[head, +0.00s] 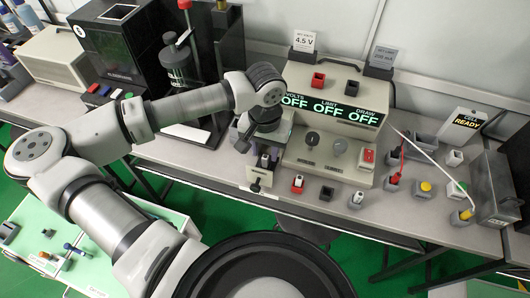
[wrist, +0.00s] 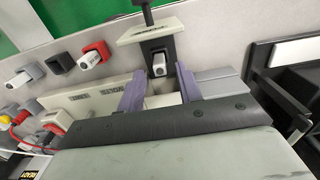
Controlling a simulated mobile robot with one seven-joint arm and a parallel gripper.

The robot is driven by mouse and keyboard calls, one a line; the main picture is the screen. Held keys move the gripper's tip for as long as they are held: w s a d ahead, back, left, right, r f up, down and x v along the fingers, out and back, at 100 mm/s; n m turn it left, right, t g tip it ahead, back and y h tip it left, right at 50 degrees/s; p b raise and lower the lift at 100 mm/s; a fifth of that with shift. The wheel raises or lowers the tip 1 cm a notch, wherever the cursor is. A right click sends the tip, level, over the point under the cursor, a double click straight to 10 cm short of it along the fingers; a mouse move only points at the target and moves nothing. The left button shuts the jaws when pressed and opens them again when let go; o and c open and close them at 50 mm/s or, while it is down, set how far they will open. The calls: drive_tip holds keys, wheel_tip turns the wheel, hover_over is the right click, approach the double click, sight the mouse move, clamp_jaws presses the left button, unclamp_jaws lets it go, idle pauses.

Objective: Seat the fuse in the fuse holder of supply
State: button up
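The supply (head: 330,130) is a beige box with three OFF readouts. My gripper (head: 262,152) is at its left end, pointing down. In the wrist view my gripper (wrist: 157,78) has its two lavender fingers spread apart. Between the fingertips is a small pale block with a dark end (wrist: 160,71), seated in a dark upright holder (wrist: 159,48); no finger visibly touches it. I cannot tell surely whether this is the fuse or which part is the fuse holder. A labelled pale plate with a black knob (head: 256,187) stands in front of the holder.
Cabled sockets and a grey box (head: 495,190) are at right. A black machine (head: 125,40) stands at left. Bare bench shows around the small blocks.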

sight(265, 157)
wheel_tip(265, 157, up, 10)
drive_tip(key=b, duration=0.1)
drive_tip(key=shift+r, duration=0.1)
